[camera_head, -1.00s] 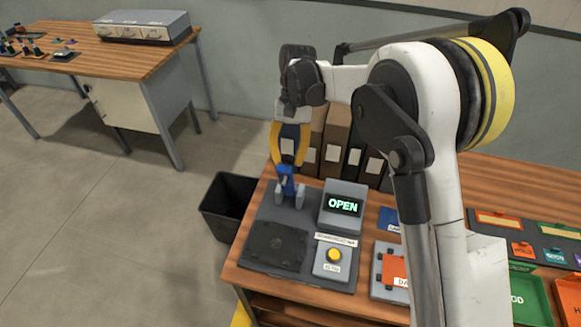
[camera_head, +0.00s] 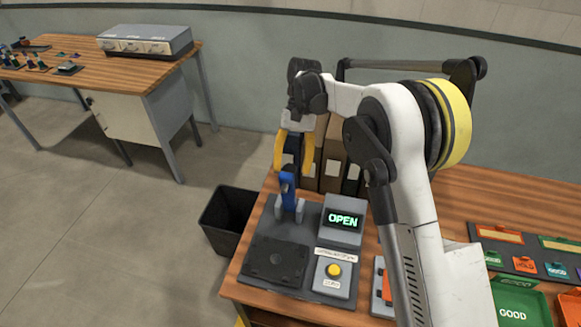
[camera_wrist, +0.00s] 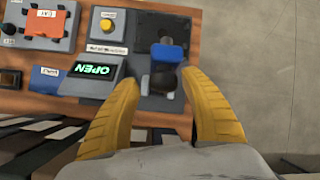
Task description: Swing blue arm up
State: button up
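The blue arm (camera_head: 288,190) stands roughly upright between two grey brackets on a dark grey base plate (camera_head: 262,229). It also shows in the wrist view (camera_wrist: 168,53), with a dark rounded part (camera_wrist: 163,80) close to it. My gripper (camera_head: 293,173) points down over the blue arm, its yellow fingers spread to either side of the arm's upper end. In the wrist view my gripper (camera_wrist: 160,80) is open, with a clear gap between each finger and the dark part. Whether a finger touches the arm cannot be told in the head view.
A display reading OPEN (camera_head: 345,219) and a yellow button (camera_head: 334,270) stand right of the blue arm. A flat dark square plate (camera_head: 279,259) lies in front. Upright binders (camera_head: 332,172) stand close behind my gripper. A black bin (camera_head: 228,220) is on the floor at left.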

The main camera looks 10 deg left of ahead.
jog(key=shift+a+r, duration=0.15)
jog(key=v, duration=1.1)
jog(key=shift+r, duration=0.4)
jog(key=shift+w, duration=0.15)
jog(key=s+d+r+m+t+y+b, duration=0.1)
jog(key=s+d+r+t, duration=0.3)
jog(key=d, duration=0.4)
jog(key=s+d+r+m+t+b, duration=0.1)
jog(key=s+d+r+t, duration=0.2)
jog(key=s+d+r, duration=0.45)
jog(key=s+d+f+t+h+b, duration=0.1)
jog(key=s+d+f+t, duration=0.5)
jog(key=s+d+f, duration=0.7)
jog(key=shift+s+m+h+b, duration=0.3)
jog(key=shift+s+b, duration=0.15)
jog(key=shift+s, duration=0.7)
